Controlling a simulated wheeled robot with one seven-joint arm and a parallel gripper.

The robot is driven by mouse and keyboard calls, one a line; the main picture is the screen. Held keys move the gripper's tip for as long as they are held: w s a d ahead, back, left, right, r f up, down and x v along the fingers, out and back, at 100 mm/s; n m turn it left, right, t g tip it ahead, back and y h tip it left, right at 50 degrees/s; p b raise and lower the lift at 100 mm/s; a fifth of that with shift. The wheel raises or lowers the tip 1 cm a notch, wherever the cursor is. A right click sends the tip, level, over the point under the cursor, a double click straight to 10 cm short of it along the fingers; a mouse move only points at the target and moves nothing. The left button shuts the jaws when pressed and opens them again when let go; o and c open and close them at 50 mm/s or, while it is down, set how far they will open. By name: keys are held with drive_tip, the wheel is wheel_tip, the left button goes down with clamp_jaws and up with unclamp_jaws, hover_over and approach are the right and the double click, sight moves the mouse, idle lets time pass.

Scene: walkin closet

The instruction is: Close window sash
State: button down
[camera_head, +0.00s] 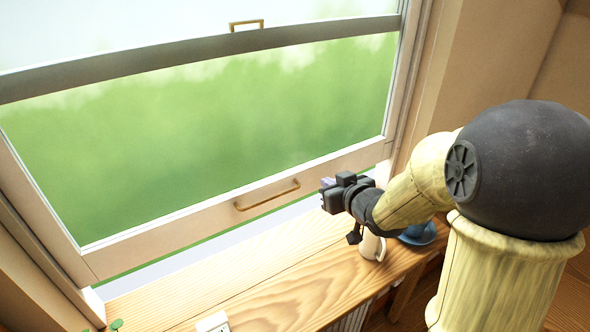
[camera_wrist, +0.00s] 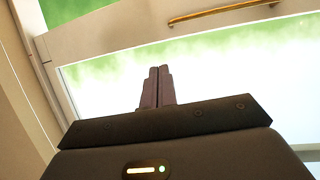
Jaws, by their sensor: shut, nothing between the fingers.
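The window sash (camera_head: 150,244) is a pale framed pane, raised a little, with a bright gap between its bottom rail and the wooden sill (camera_head: 270,290). A brass handle (camera_head: 267,196) is fixed on its bottom rail; the handle also shows at the top right of the wrist view (camera_wrist: 225,11). My gripper (camera_head: 328,187) is to the right of the handle in the head view, near the sash's lower right part, and apart from the handle. In the wrist view my gripper's fingers (camera_wrist: 157,87) are together and empty, pointing at the gap below the rail.
A white object (camera_head: 372,245) and a blue item (camera_head: 418,233) stand on the sill below my gripper. A small white box (camera_head: 213,322) and a green plant (camera_head: 117,325) are at the front left. An upper sash with a brass handle (camera_head: 246,25) is above. The middle sill is clear.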

drive_tip(key=a+r, duration=0.1)
drive_tip(key=a+n+y, duration=0.1)
drive_tip(key=a+r+y, duration=0.1)
drive_tip(key=shift+w+r, duration=0.25)
drive_tip(key=shift+r, duration=0.1)
drive_tip(key=shift+w, duration=0.1)
drive_tip(key=p, duration=0.4)
hover_over(289, 170)
drive_tip(key=s+d, duration=0.2)
drive_tip(key=s, duration=0.1)
wheel_tip(289, 170, down, 2)
drive_tip(key=shift+a+f, duration=0.1)
drive_tip(key=shift+f, duration=0.05)
wheel_tip(289, 170, down, 3)
drive_tip(key=shift+f, duration=0.1)
drive_tip(key=shift+f+p, duration=0.35)
drive_tip(key=shift+f, duration=0.15)
